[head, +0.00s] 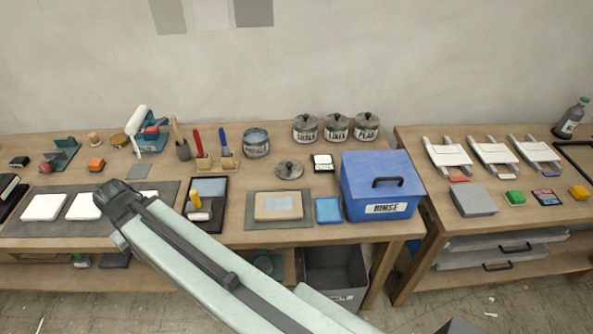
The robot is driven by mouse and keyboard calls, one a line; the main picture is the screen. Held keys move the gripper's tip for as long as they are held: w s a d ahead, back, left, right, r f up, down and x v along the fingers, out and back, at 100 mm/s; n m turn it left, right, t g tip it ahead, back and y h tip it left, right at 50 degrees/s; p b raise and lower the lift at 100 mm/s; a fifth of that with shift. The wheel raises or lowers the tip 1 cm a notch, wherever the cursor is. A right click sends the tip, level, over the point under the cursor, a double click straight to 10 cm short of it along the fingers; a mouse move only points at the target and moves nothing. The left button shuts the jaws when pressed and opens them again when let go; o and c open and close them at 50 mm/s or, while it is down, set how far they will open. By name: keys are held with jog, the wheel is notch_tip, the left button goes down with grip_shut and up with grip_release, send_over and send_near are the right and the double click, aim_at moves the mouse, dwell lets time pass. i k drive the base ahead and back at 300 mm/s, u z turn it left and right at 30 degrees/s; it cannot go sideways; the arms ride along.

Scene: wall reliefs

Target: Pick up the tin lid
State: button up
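The tin lid (289,170) is a round grey metal lid with a small knob on top. It lies on the left workbench, in front of an open labelled tin (256,143) with no lid on it. Three similar tins with lids on (336,127) stand behind it to the right. My pale green arm reaches across the lower middle of the view, with a dark joint at its upper left end. No gripper fingers can be made out. The arm does not cover the lid.
A blue box marked RINSE (377,185) stands right of the lid, with a small white-topped pad (323,162) between them. A brown block on a grey mat (256,222) lies in front. Brushes in holders (222,163) stand to the left. A second bench (430,235) is at right.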

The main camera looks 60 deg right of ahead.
aim_at(289, 169)
jog(key=z, duration=0.05)
jog(key=i, duration=1)
